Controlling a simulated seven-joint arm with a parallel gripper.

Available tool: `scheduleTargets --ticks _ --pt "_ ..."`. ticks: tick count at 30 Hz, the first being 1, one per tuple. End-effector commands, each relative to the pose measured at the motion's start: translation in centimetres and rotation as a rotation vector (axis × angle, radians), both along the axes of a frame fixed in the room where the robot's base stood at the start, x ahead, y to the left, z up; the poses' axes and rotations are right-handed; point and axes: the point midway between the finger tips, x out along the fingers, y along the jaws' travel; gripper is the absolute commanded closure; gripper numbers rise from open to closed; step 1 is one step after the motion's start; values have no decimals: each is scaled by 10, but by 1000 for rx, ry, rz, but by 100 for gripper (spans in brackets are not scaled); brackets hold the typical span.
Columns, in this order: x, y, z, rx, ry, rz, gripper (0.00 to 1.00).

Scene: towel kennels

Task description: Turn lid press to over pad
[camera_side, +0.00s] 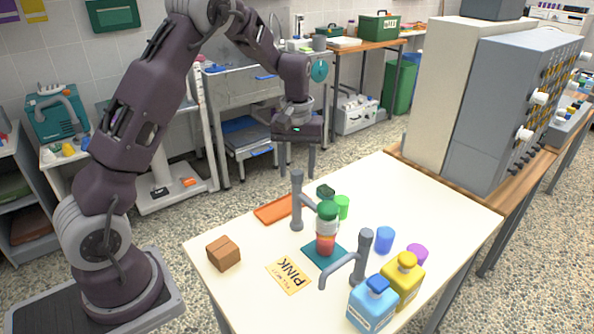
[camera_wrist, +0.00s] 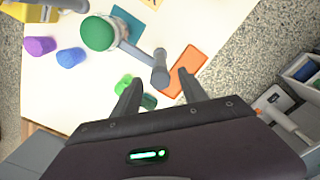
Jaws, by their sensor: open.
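Two grey posts with side arms stand on the table. The rear post (camera_side: 297,205) has an arm reaching right to a green-domed part (camera_side: 327,211) above a red item (camera_side: 325,244) on the teal pad (camera_side: 316,259). Which of these parts form the lid press is unclear. The front post (camera_side: 365,250) has an arm pointing left toward the table's front. In the wrist view the green dome (camera_wrist: 98,33) hides part of the teal pad (camera_wrist: 132,21).
An orange tray (camera_side: 272,210), brown box (camera_side: 223,253) and PINK card (camera_side: 289,275) lie at left. Green (camera_side: 342,206), blue (camera_side: 385,239) and purple (camera_side: 417,254) cups stand at right. Blue (camera_side: 372,306) and yellow (camera_side: 403,282) bottles crowd the front right. The back right is clear.

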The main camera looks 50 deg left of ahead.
Motion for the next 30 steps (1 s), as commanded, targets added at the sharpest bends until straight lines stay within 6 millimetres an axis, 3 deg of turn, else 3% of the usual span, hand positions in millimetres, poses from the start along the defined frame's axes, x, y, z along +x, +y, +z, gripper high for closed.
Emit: scheduleTargets --ticks 7,19,21,23,25,27,30 --pt "1 0 49 1 -4 -1 49" --pt "-1 -1 62 -1 -4 -3 49" --pt "-8 -10 76 -5 -28 -30 49" --pt "-24 -26 101 -12 -71 -81 49" --pt "-57 -51 135 -16 -138 -177 49" --pt "-98 -79 162 -8 -208 -292 49" --pt "-161 -110 183 32 -305 -462 49"
